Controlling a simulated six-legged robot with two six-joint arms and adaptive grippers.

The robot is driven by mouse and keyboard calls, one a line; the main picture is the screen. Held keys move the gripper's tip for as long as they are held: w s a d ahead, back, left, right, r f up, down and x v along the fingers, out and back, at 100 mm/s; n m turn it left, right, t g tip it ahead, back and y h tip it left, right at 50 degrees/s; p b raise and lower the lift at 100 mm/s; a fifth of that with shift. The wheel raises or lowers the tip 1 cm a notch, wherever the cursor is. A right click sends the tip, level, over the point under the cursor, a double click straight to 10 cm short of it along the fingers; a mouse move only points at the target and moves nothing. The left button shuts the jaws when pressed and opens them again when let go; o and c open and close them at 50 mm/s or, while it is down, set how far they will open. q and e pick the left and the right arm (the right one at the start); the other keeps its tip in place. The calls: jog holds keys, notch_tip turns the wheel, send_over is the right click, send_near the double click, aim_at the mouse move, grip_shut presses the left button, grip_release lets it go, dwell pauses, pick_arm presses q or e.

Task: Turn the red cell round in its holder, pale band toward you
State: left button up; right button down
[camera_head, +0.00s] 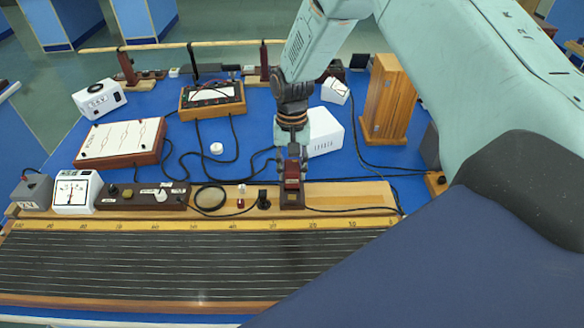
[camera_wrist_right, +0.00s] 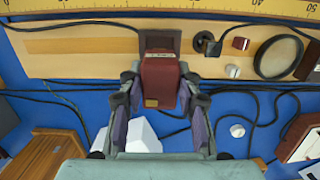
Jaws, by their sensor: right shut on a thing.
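The red cell (camera_head: 291,170) is a small dark-red block at the dark brown holder (camera_head: 291,199) on the wooden strip. My right gripper (camera_head: 292,160) comes down from above and is shut on it. In the right wrist view the red cell (camera_wrist_right: 160,82) sits between the two fingers of my right gripper (camera_wrist_right: 160,100), with the holder (camera_wrist_right: 161,40) just beyond it. A small yellowish patch shows on the cell's face at lower left, and a thin pale line near its far end. I cannot tell how deep the cell sits. My left gripper is out of view.
A black ring (camera_head: 209,197), a small red-and-white piece (camera_head: 241,196) and a black stand (camera_head: 263,199) are left of the holder. A white box (camera_head: 325,132) and wooden case (camera_head: 388,100) stand behind. Black cables cross the blue bench. A long ruled scale (camera_head: 190,262) lies in front.

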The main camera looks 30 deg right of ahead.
jog(key=shift+f+b, duration=1.9)
jog(key=shift+f, duration=0.2)
jog(key=shift+f+b, duration=0.4)
jog(key=shift+f, duration=0.55)
jog(key=c, duration=0.8)
grip_release()
jog(key=shift+c, duration=0.2)
jog(key=r, duration=0.8)
jog(key=w+r, duration=0.1)
jog(key=r, duration=0.3)
jog(key=shift+w+d, duration=0.1)
jog(key=shift+d, duration=0.3)
